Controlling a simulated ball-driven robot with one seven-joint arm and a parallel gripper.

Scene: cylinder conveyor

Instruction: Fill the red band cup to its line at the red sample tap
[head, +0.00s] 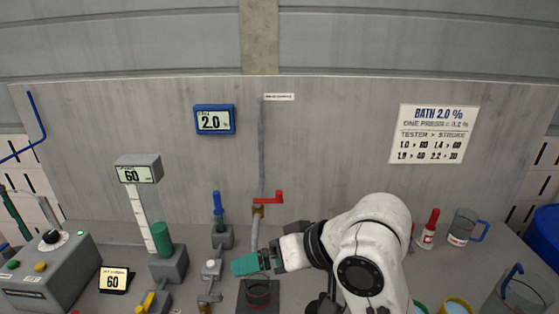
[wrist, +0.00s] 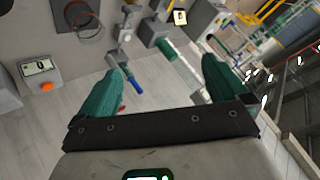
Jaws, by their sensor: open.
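A clear cup with a red band (head: 258,291) stands on a dark plate below the sample pipe in the head view. It also shows at the upper left of the wrist view (wrist: 88,24). Its fill level is too small to tell. The red tap lever (head: 268,197) sits above a brass valve on the grey pipe (head: 254,232). My gripper (head: 236,265) has teal fingers and is near the pipe's lower end, above and beside the cup in the picture. In the wrist view the fingers are spread (wrist: 164,70) with nothing between them.
A blue-handled tap (head: 218,204) stands left of the pipe. A "BATH 2.0 %" sign (head: 433,134) hangs behind.

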